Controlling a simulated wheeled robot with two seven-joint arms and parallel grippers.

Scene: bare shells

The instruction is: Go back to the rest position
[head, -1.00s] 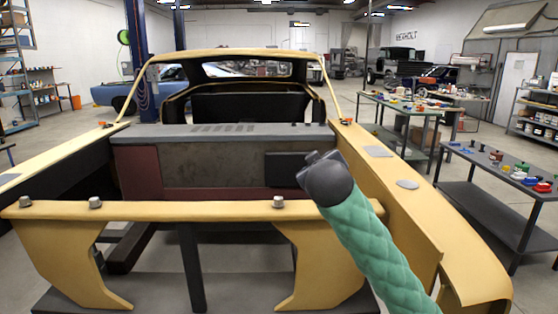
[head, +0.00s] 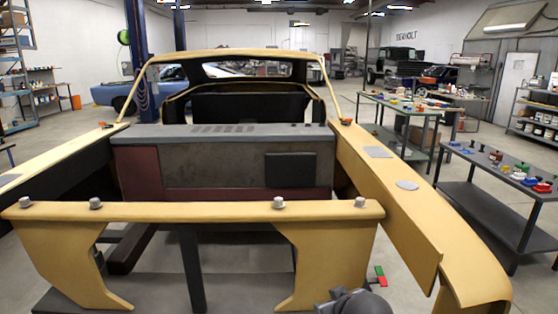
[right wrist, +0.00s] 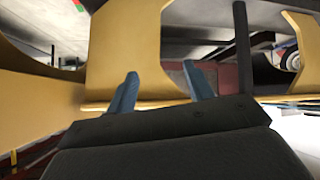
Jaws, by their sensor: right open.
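My right gripper (right wrist: 160,84) shows in the right wrist view with its two blue-grey fingers apart and nothing between them. Yellow bodywork of the car shell lies beyond the fingers there. In the head view only a dark part of my right arm shows at the bottom edge, right of centre, in front of the yellow front crossbar (head: 190,211). The fingers cannot be made out in that view. The yellow car shell (head: 400,210) fills the middle of the head view. My left gripper is in neither view.
Grey caps, one of them at the right end (head: 360,201), stand on the crossbar. A small red and green thing (head: 379,276) is near my right arm. A dark workbench (head: 490,200) with small parts stands at the right. Open floor lies between bench and shell.

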